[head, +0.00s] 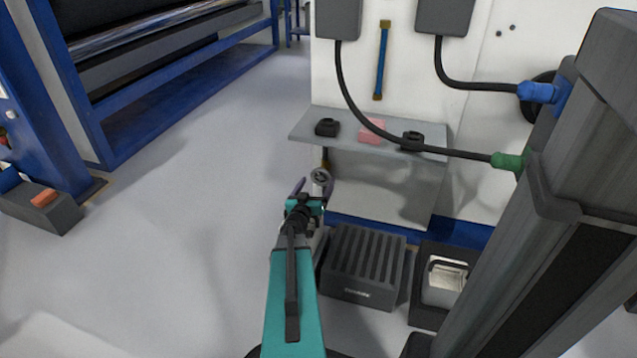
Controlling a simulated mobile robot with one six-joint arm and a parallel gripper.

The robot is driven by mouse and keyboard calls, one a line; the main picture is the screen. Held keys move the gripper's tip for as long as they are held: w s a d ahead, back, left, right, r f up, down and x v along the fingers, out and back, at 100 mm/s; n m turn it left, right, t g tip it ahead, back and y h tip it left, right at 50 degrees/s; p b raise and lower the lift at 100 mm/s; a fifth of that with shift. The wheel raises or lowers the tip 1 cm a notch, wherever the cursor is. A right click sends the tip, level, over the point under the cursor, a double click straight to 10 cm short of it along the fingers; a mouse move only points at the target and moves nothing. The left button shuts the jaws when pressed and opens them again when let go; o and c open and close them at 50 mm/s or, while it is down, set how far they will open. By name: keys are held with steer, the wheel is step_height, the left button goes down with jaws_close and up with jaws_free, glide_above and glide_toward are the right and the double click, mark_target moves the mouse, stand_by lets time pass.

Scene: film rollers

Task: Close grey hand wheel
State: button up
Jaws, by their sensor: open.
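The grey hand wheel (321,176) is small and round. It shows in the head view just below the left end of the grey shelf, on a short brass-coloured fitting. My gripper (313,186) is at the end of the teal arm, with its two fingers apart. The fingertips appear on either side of the wheel's lower left part. I cannot tell whether they touch it or are still short of it. The lower part of the wheel's mount is hidden behind my gripper.
A ribbed dark box (364,268) stands right of my arm, beside a black bin (429,312). Cables with green (507,161) and blue (537,92) plugs hang at right.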

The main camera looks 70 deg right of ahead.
mark_target(321, 177)
steer(key=shift+w+d+b, duration=0.1)
steer(key=shift+d+b, duration=0.25)
steer(key=shift+d, duration=1.2)
steer(key=shift+a, duration=0.1)
steer(key=c, duration=1.1)
steer(key=shift+o, duration=0.2)
steer(key=shift+m, duration=0.5)
steer(key=shift+r+m, duration=0.1)
steer(key=shift+m, duration=0.4)
steer(key=shift+s+m, duration=0.2)
steer(key=shift+m, duration=1.7)
